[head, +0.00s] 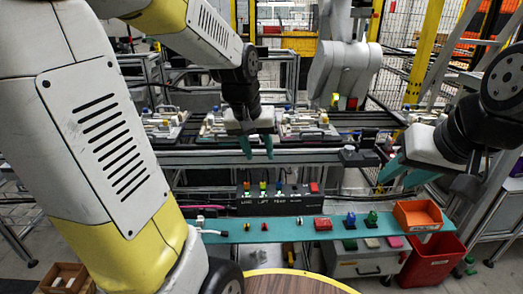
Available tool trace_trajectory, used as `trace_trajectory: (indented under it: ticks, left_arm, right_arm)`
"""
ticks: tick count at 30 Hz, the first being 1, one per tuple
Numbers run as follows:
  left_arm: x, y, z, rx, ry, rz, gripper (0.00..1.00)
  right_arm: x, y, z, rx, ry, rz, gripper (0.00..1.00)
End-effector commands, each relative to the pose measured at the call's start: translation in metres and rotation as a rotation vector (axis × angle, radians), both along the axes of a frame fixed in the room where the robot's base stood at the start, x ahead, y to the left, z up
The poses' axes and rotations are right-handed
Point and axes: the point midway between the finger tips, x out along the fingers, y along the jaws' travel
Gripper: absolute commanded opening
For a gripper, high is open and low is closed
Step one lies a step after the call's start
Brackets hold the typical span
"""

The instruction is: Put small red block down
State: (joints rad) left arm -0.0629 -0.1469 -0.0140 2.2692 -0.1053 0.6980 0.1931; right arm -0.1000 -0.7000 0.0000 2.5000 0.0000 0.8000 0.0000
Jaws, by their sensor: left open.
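A small red piece (264,226) lies on the teal shelf (220,232). A larger red block (323,224) lies further right on the same shelf. I cannot tell which of them the task calls the small red block. My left gripper (257,147) points down with its teal fingers apart and nothing visible between them. It is in front of the fixture rail, above and behind the shelf in the picture. My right gripper (402,171) is at the right, with its teal fingers spread and no block seen between them.
A black box with coloured pieces (280,200) stands behind the shelf. Blue (350,220) and green (372,217) pieces and an orange bin (417,214) are at the shelf's right. A red bin (432,262) stands below. Pallet fixtures (305,126) line the rail behind.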

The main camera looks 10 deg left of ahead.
Motion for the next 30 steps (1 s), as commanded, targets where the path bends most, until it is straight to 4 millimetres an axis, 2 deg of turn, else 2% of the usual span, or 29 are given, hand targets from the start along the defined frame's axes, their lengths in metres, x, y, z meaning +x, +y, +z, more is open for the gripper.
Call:
trace_trajectory:
  ticks: [1, 6, 9, 12, 17, 30]
  left_arm:
    - [-0.019, -0.001, 0.018, -0.006, -0.041, -0.019, 0.40]
    - [-0.076, -0.007, 0.050, -0.020, -0.146, -0.082, 0.40]
    - [-0.101, -0.010, 0.058, -0.024, -0.190, -0.112, 0.40]
    - [-0.117, -0.012, 0.062, -0.028, -0.222, -0.133, 0.40]
    - [-0.127, -0.013, 0.063, -0.028, -0.238, -0.146, 0.40]
    - [-0.127, -0.013, 0.064, -0.028, -0.238, -0.145, 0.40]
  right_arm:
    - [0.000, 0.000, 0.000, 0.000, 0.000, 0.000, 0.36]
    - [0.000, 0.000, 0.000, 0.000, 0.000, 0.000, 0.36]
    - [0.000, 0.000, 0.000, 0.000, 0.000, 0.000, 0.36]
    - [0.000, 0.000, 0.000, 0.000, 0.000, 0.000, 0.36]
    - [0.000, 0.000, 0.000, 0.000, 0.000, 0.000, 0.36]
    - [0.000, 0.000, 0.000, 0.000, 0.000, 0.000, 0.36]
